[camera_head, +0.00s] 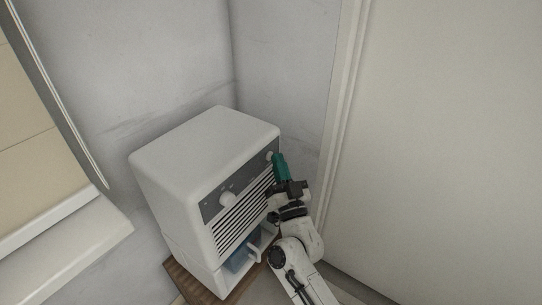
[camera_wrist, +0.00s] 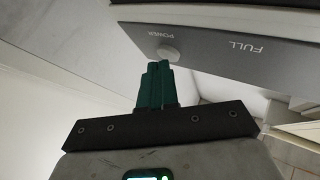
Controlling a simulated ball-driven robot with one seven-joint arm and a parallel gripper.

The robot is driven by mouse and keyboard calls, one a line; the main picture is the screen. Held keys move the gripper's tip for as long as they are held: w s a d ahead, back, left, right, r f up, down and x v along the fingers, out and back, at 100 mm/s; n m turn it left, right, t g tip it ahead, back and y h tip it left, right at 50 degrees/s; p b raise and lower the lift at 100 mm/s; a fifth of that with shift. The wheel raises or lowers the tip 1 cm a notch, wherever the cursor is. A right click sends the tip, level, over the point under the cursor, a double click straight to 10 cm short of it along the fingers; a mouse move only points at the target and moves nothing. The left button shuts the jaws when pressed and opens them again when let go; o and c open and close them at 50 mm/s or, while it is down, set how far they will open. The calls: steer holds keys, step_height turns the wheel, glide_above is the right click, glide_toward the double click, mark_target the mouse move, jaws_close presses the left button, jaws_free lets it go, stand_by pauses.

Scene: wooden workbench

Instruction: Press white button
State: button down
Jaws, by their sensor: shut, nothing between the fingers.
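A white dehumidifier-like machine (camera_head: 205,150) stands on a small wooden stand, with a grey control strip on its front. The round white button (camera_wrist: 168,53) beside the word POWER shows in the wrist view. In the head view it is at the right end of the strip (camera_head: 269,155). My gripper (camera_wrist: 158,66) has green fingers, which are shut and empty. It also shows in the head view (camera_head: 279,156). The fingertips are right at the button, overlapping its lower edge in the wrist view. I cannot tell whether they touch it.
Below are a slatted vent (camera_head: 241,214) and an opening with a blue container (camera_head: 241,260). Walls stand close behind, and a large pale door or panel (camera_head: 445,130) is on the right.

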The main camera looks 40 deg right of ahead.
stand_by(0.8)
steer(key=shift+s+d, duration=0.15)
steer(key=shift+s, duration=0.3)
steer(key=s+d, duration=0.2)
steer(key=s, duration=0.3)
steer(key=shift+s, duration=0.35)
steer(key=shift+a, duration=0.1)
